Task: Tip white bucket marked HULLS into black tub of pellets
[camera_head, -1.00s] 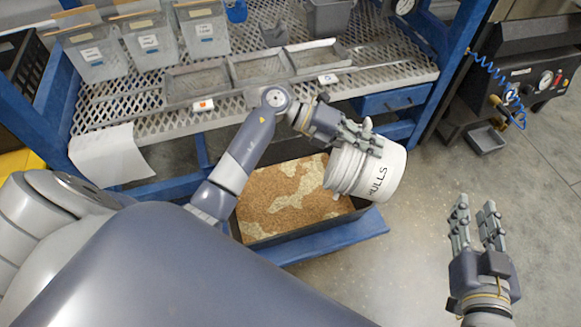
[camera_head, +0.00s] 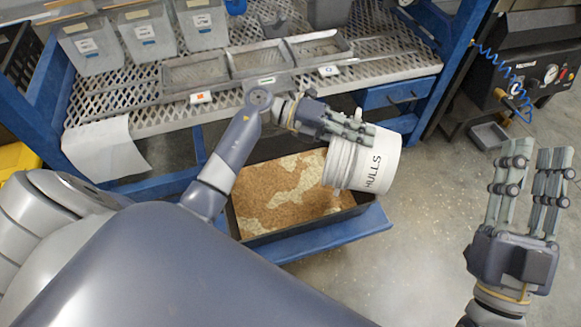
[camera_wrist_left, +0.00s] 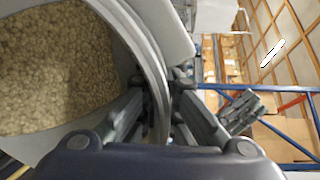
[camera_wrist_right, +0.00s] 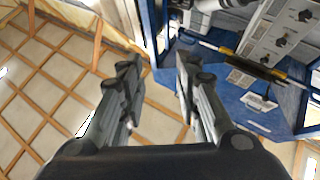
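The white bucket (camera_head: 382,158) marked HULLS is tilted well over, beside and partly above the right end of the black tub (camera_head: 312,227). The tub holds brown pellets with paler patches. My left gripper (camera_head: 348,128) is shut on the bucket's rim. In the left wrist view the bucket wall (camera_wrist_left: 155,70) passes between its fingers, and beige hulls (camera_wrist_left: 55,70) show inside the bucket. I see no stream falling. My right gripper (camera_head: 536,158) is open and empty, right of the bucket; its spread fingers show in the right wrist view (camera_wrist_right: 158,80).
A blue-framed mesh bench (camera_head: 125,103) with trays and grey labelled bins (camera_head: 147,35) stands behind the tub. A blue ledge (camera_head: 340,235) runs along the tub's front. A black machine with gauges (camera_head: 535,75) is at upper right. The floor between bucket and right gripper is clear.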

